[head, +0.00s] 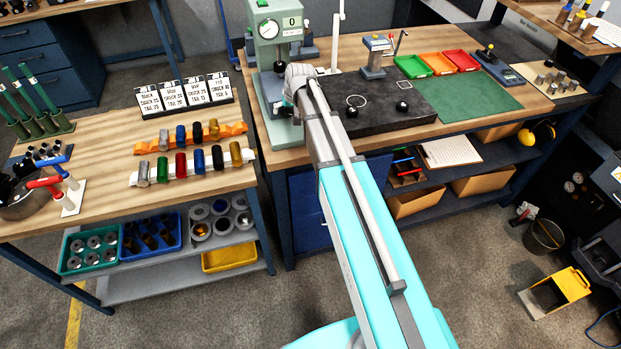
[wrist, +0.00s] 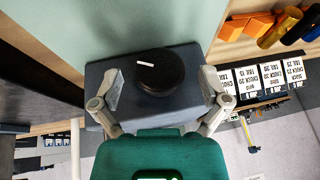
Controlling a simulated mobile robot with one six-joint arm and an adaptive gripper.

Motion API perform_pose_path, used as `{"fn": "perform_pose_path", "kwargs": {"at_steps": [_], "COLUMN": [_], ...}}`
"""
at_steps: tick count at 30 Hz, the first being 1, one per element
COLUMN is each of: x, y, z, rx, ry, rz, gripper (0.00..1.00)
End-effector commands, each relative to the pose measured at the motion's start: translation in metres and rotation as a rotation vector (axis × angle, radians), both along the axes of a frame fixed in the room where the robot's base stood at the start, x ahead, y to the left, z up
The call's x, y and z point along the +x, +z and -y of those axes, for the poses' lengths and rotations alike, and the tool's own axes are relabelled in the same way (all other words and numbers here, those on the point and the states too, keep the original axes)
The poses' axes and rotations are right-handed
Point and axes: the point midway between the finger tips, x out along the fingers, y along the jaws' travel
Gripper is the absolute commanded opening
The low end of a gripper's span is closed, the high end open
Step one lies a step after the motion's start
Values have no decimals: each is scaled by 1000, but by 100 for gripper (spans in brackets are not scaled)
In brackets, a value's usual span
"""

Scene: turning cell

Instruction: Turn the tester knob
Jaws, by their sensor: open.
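The tester (head: 268,50) is a pale green machine with a round gauge and a display reading 0, at the back of the bench. Its knob (wrist: 160,70) is a black disc on a dark block in the wrist view. A short white mark lies on the knob's face, nearly level in the picture. My gripper (wrist: 160,80) is open, with one finger to the left of the knob and one to the right. A gap shows on both sides, so neither finger seems to touch it. In the head view my arm and wrist hide the knob.
Printed cards (head: 184,93) and racks of coloured cylinders (head: 192,165) stand on the wooden table at left. A dark stone plate (head: 385,115), a small stand (head: 376,58) and coloured trays (head: 437,62) lie right of the tester.

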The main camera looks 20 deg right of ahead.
Motion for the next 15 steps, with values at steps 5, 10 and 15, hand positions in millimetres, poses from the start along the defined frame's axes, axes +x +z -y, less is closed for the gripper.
{"fn": "perform_pose_path", "kwargs": {"at_steps": [5,10,15], "x": [-7,-13,-19], "y": [19,33,47], "z": [3,5,7], "rx": [1,2,2], "ry": [0,0,0], "rz": [-1,-1,-1], "gripper": [95,95,95]}}
